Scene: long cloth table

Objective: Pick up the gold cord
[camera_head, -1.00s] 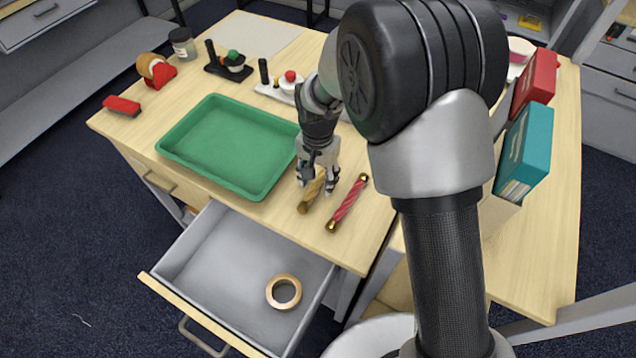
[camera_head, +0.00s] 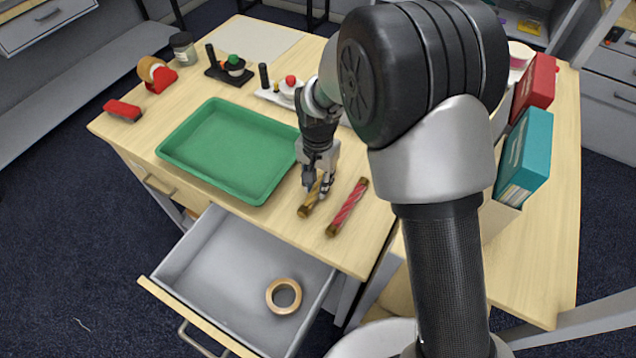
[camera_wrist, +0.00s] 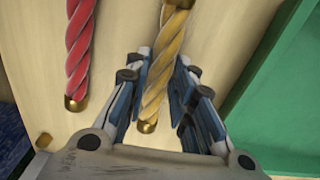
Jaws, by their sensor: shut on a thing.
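The gold cord (camera_head: 309,206) is a short twisted rod with gold end caps. It lies on the table between the green tray and a red cord. My gripper (camera_head: 318,191) is down at its far part, with the fingers shut on it. In the wrist view the gold cord (camera_wrist: 165,55) runs between the two fingertips of my gripper (camera_wrist: 160,88), and its near end cap shows between the fingers. In the head view the fingers hide the cord's far end. I cannot tell any gap between cord and table.
The red cord (camera_head: 348,206) lies just right of the gold one. The green tray (camera_head: 168,150) is to the left. An open drawer (camera_head: 222,290) holding a tape roll (camera_head: 284,296) juts out in front. Red (camera_head: 534,80) and teal (camera_head: 525,150) boxes stand right.

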